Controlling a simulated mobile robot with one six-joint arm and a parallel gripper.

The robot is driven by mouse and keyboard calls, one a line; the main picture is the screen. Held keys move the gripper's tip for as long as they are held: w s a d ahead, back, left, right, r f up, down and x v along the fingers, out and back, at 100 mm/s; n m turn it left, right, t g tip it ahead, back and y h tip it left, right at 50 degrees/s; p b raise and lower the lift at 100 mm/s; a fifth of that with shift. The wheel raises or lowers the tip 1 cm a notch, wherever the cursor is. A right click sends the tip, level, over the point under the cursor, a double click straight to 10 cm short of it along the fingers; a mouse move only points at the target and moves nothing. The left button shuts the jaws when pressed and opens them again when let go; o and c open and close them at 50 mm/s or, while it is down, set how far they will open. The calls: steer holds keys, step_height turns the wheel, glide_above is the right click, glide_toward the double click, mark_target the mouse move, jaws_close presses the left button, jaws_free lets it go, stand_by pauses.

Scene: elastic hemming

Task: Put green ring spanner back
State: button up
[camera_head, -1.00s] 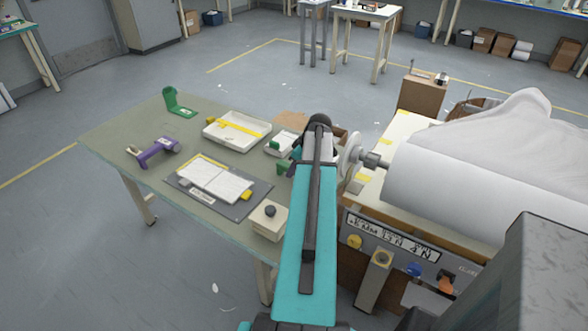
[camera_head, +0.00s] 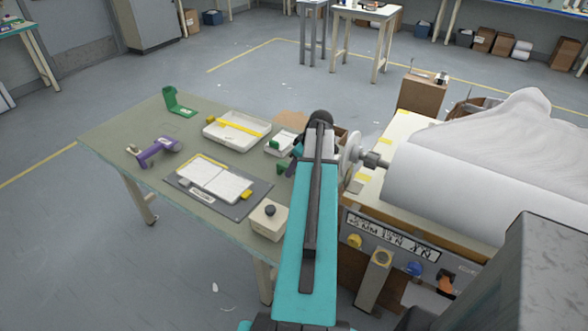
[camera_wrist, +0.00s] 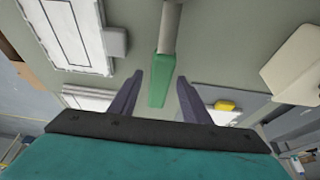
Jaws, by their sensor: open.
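A green-handled tool with a grey shaft, which looks like the green ring spanner (camera_wrist: 159,80), lies in the middle of the wrist view. Its far end runs out of the top of the picture, so no ring shows. A small green piece (camera_head: 283,168) beside my arm in the head view may be the same tool, mostly hidden. My gripper (camera_wrist: 159,76) is open, with one dark finger on each side of the green handle in the picture. I cannot tell the height gap. In the head view the fingers are largely hidden behind my arm.
The table holds a green bracket (camera_head: 178,103), a purple tool (camera_head: 157,150), a white tray (camera_head: 236,131) with a yellow strip, an open notebook (camera_head: 214,180) and a pale box with a dark knob (camera_head: 268,221). A machine with a white roll (camera_head: 465,180) stands close on the right.

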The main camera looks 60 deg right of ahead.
steer(key=b+v, duration=0.1)
steer(key=v, duration=0.3)
steer(key=shift+r, duration=0.1)
steer(key=b+v, duration=0.1)
steer(key=v, duration=0.7)
steer(key=shift+r, duration=0.3)
stand_by(0.5)
